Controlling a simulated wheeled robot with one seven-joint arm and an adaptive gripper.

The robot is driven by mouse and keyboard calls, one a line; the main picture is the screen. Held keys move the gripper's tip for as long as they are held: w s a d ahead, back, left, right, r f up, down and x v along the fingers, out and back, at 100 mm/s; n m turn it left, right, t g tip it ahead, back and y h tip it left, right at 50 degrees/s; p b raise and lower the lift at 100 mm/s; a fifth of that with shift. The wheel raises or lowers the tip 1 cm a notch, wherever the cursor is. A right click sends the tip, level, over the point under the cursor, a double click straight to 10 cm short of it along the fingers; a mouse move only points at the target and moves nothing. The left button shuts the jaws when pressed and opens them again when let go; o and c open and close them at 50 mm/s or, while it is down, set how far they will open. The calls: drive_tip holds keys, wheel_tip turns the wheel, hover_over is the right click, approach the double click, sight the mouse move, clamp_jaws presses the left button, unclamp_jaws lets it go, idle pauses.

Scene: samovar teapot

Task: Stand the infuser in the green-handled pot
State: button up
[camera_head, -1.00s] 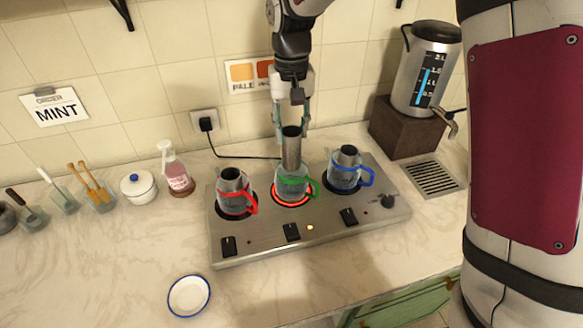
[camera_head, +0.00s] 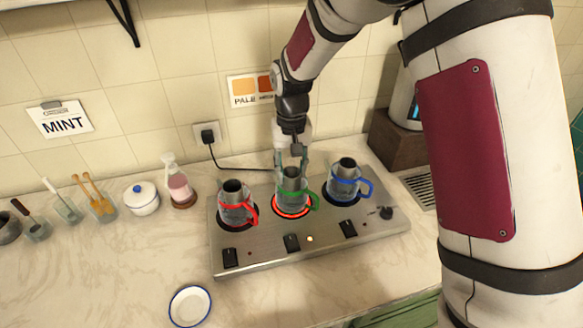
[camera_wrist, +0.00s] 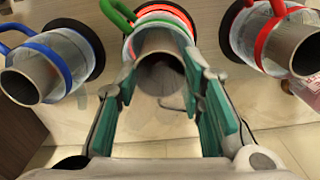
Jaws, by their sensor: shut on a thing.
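The green-handled pot (camera_head: 293,202) is a clear glass pot on the middle burner, which glows red. The infuser (camera_head: 291,176), a grey metal cylinder, stands upright inside it with its top at about the level of the tops in the other pots. My gripper (camera_head: 291,165) is directly above the pot, its fingers shut on the infuser's upper end. In the wrist view the infuser's open mouth (camera_wrist: 160,66) lies between the teal fingers (camera_wrist: 165,98), with the green handle (camera_wrist: 117,12) behind. Whether the infuser touches the pot's bottom cannot be told.
A red-handled pot (camera_head: 236,208) stands close on the left and a blue-handled pot (camera_head: 345,184) on the right, each with a metal cylinder inside. The steel hotplate (camera_head: 270,242) has black switches in front. A white dish (camera_head: 190,306) lies at front left.

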drive_tip(key=shift+f, duration=0.2)
drive_tip(key=o, duration=1.3)
drive_tip(key=shift+c, duration=0.2)
wheel_tip(320, 180, up, 12)
drive_tip(key=b, duration=0.2)
drive_tip(key=s+d+r+t, duration=0.1)
drive_tip(key=s+d+r, duration=0.4)
drive_tip(key=r, duration=0.1)
drive_tip(key=s+d+r+t, duration=0.1)
drive_tip(key=s+d, duration=0.4)
drive_tip(key=s, duration=0.6)
drive_tip(key=s+d+r+t, duration=0.1)
drive_tip(key=s+d+t, duration=0.2)
drive_tip(key=s, duration=0.8)
drive_tip(key=shift+d+r+m, duration=0.25)
drive_tip(key=shift+d+m, duration=0.15)
drive_tip(key=shift+d, duration=0.55)
